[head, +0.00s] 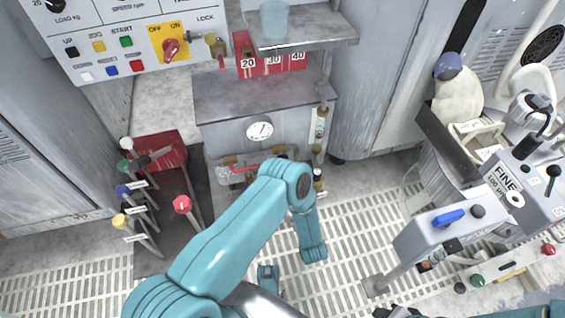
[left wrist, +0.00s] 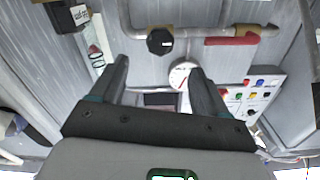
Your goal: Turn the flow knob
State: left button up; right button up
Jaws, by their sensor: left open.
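In the left wrist view, a black faceted knob (left wrist: 160,41) with a small white mark sits on a grey pipe, and I take it as the flow knob. My left gripper (left wrist: 158,66) is open and empty. Its two dark fingers point toward the pipe, with the knob beyond the fingertips and between their lines, apart from them. In the head view my teal left arm crosses in front of the pipe area, and I cannot make out the knob or the left fingers there. Dark parts of my right gripper (head: 398,312) show at the bottom edge, mostly cut off.
A red lever (head: 245,168) is on the same pipe, beside the knob. A round gauge (head: 260,131) is on the cabinet above. A control panel (head: 115,45) is upper left, colored levers (head: 137,190) lower left. A grey machine (head: 445,230) stands right. Grated floor (head: 350,220) is between.

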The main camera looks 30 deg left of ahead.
pick_arm(q)
jog(key=b+x, duration=0.3)
jog(key=x, duration=0.7)
jog(key=shift+w+a+f+b, duration=0.15)
jog(key=shift+w+b, duration=0.05)
jog(key=shift+b, duration=0.1)
jog(key=shift+w+a, duration=0.3)
jog(key=shift+a, duration=0.05)
pick_arm(e)
jog(key=shift+t, duration=0.6)
jog(key=w+f, duration=0.1)
jog(key=f, duration=0.1)
jog(key=w+d+f, duration=0.1)
jog(key=w+f, duration=0.1)
jog(key=shift+f, duration=0.15)
pick_arm(q)
jog(key=shift+c, duration=0.2)
pick_arm(e)
jog(key=shift+a, duration=0.1)
pick_arm(q)
jog(key=c, duration=1)
